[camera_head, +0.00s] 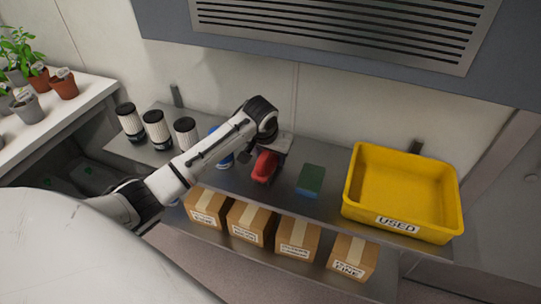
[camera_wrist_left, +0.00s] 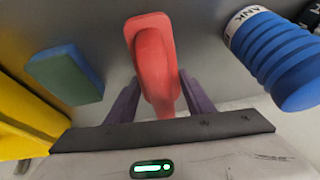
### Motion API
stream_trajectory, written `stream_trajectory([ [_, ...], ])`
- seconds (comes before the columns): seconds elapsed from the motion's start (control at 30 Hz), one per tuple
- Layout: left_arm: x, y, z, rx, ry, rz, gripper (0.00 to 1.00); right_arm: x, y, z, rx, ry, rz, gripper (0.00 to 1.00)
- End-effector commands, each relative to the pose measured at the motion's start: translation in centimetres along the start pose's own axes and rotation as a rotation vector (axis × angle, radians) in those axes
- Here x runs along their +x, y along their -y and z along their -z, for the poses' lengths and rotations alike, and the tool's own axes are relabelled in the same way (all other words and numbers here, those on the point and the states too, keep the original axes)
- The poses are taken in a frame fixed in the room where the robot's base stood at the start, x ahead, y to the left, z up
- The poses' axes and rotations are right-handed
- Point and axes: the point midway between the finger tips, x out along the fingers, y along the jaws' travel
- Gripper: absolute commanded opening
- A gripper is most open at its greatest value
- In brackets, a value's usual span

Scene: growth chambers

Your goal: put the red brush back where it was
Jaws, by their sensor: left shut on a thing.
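The red brush (camera_head: 264,167) is at the middle of the upper metal shelf (camera_head: 330,203), between a blue ribbed cylinder on its left and a green and blue sponge on its right. My left gripper (camera_head: 274,152) is shut on the brush. In the left wrist view the red brush (camera_wrist_left: 153,60) stands between the two purple fingers of the left gripper (camera_wrist_left: 160,98). The brush is over or on the shelf surface; I cannot tell whether it touches. My right gripper is not in view.
The sponge (camera_head: 310,180) lies right of the brush; a yellow bin (camera_head: 352,205) labelled USED stands beyond it. The blue cylinder (camera_wrist_left: 275,55) is close beside the brush. White ribbed cylinders (camera_head: 157,130) stand at left. Cardboard boxes (camera_head: 250,222) sit on the lower shelf.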

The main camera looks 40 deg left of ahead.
Motion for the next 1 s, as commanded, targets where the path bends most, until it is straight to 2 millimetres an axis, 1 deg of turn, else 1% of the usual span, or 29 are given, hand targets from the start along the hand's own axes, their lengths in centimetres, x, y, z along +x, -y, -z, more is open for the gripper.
stream_trajectory([
  [0.17,0.3,-0.1,-0.1,0.0,-0.004,-0.001,0.12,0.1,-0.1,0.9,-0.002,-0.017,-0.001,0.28],
  [0.33,0.4,-0.1,-0.1,0.0,-0.003,-0.001,0.12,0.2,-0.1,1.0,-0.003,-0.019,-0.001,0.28],
  [0.37,0.4,-0.1,-0.1,0.0,-0.002,-0.001,0.51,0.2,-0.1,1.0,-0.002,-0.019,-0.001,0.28],
  [0.4,0.4,-0.1,-0.1,0.0,-0.002,-0.001,0.58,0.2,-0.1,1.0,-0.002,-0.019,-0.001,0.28],
  [0.47,0.4,-0.1,-0.1,0.0,-0.002,-0.001,0.66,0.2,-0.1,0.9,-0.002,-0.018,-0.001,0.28],
  [0.8,0.2,-0.1,-0.1,0.0,-0.003,-0.001,0.66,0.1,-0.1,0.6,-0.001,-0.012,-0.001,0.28],
  [0.87,-0.3,-0.1,-0.1,0.0,-0.003,-0.002,0.66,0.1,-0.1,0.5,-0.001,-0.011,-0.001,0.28],
  [0.97,-1.7,-0.1,-0.1,0.002,-0.005,-0.003,0.66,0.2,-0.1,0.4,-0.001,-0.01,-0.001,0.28],
  [1.0,-2.5,-0.1,-0.1,0.002,-0.005,-0.003,0.66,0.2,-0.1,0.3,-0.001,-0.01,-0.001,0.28],
])
